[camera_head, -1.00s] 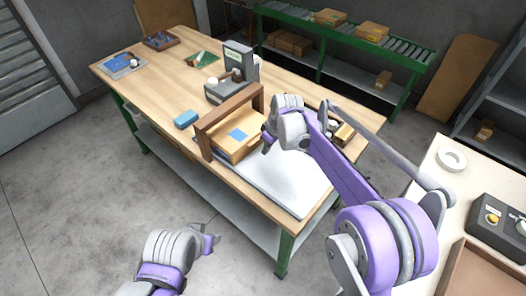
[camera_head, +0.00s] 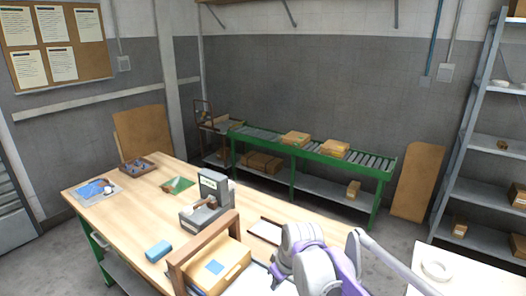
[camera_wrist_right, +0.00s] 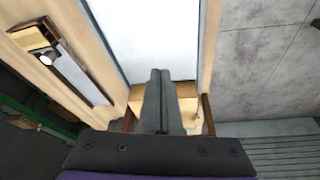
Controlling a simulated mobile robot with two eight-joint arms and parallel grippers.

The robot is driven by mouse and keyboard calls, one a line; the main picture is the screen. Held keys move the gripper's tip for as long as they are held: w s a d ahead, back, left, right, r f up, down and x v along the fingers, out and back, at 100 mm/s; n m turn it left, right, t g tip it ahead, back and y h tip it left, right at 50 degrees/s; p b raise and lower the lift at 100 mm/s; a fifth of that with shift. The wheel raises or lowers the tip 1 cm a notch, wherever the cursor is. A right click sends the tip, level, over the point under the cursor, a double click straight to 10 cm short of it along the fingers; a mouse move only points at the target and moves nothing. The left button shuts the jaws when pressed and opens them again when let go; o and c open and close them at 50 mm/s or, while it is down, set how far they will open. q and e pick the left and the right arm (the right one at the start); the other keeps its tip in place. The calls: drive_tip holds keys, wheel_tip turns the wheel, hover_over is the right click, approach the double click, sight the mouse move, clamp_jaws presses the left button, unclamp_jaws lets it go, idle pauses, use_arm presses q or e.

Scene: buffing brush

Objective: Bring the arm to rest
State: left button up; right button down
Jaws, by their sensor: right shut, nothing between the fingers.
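My right gripper (camera_head: 276,277) shows at the bottom centre of the head view, its lower arm cut off by the picture edge. In the right wrist view its two fingers (camera_wrist_right: 160,75) are pressed together with nothing between them. They point over the workbench (camera_head: 135,212), toward a pale mat (camera_wrist_right: 150,30). A cardboard box (camera_head: 232,278) with a blue label stands under a brown wooden frame (camera_head: 203,238), left of the gripper. My left gripper is out of view.
A blue block (camera_head: 158,251) and a grey machine (camera_head: 214,192) stand on the bench. A green roller conveyor (camera_head: 262,135) with several boxes runs along the back. A white table (camera_head: 470,280) with a tape roll (camera_head: 436,270) is at right.

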drive_tip(key=s+d+f+m+t, duration=0.1)
drive_tip(key=s+d, duration=0.3)
drive_tip(key=s, duration=0.4)
drive_tip(key=s+d+f+m+h, duration=0.1)
drive_tip(key=s+d+f+m, duration=0.2)
drive_tip(key=s, duration=0.5)
drive_tip(key=s+d+f+m+t+h, duration=0.1)
drive_tip(key=s+d+f+m, duration=0.2)
drive_tip(key=s+d, duration=0.4)
drive_tip(key=shift+s+m+t, duration=0.3)
drive_tip(key=shift+s+m, duration=0.15)
drive_tip(key=shift+m, duration=0.15)
drive_tip(key=shift+d, duration=0.1)
